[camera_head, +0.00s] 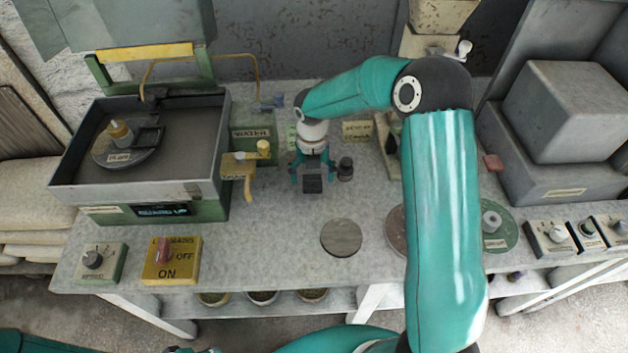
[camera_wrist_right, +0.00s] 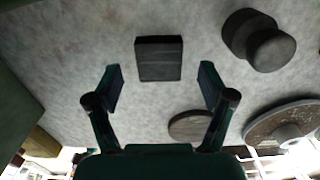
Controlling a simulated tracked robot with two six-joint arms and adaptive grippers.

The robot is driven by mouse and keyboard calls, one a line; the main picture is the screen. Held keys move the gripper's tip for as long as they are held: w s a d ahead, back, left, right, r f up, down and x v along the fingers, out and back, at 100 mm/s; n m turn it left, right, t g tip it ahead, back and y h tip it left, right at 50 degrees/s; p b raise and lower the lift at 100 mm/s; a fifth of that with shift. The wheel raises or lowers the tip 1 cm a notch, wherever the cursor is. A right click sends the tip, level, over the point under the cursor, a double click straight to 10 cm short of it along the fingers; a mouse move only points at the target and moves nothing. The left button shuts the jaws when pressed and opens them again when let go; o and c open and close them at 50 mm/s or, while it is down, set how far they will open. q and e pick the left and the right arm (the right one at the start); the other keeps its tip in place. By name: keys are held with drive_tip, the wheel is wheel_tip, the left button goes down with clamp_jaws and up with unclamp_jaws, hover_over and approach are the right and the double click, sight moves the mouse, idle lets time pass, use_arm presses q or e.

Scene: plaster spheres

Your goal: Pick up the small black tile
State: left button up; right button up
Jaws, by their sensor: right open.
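The small black tile (camera_head: 313,184) lies flat on the grey worktop, near the middle. In the right wrist view the tile (camera_wrist_right: 159,58) is a dark square just beyond the fingertips, centred between them. My right gripper (camera_head: 312,172) is open and empty, pointing down at the bench behind the tile in the head view. Its two fingers (camera_wrist_right: 160,84) are spread wider than the tile and do not touch it. Of my left arm, only small parts show at the bottom edge of the head view; its jaws cannot be made out.
A short dark stacked piece (camera_head: 345,169) stands close to the right of the tile. A round grey disc (camera_head: 341,238) lies nearer the front. A yellow tap (camera_head: 240,163) and grey basin (camera_head: 207,150) stand left. My right arm hides part of the right side.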

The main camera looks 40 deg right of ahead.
wheel_tip(320, 180, down, 2)
drive_tip(key=shift+f, duration=0.1)
drive_tip(key=c, duration=1.3)
drive_tip(key=shift+c, duration=0.2)
drive_tip(key=shift+r, duration=0.2)
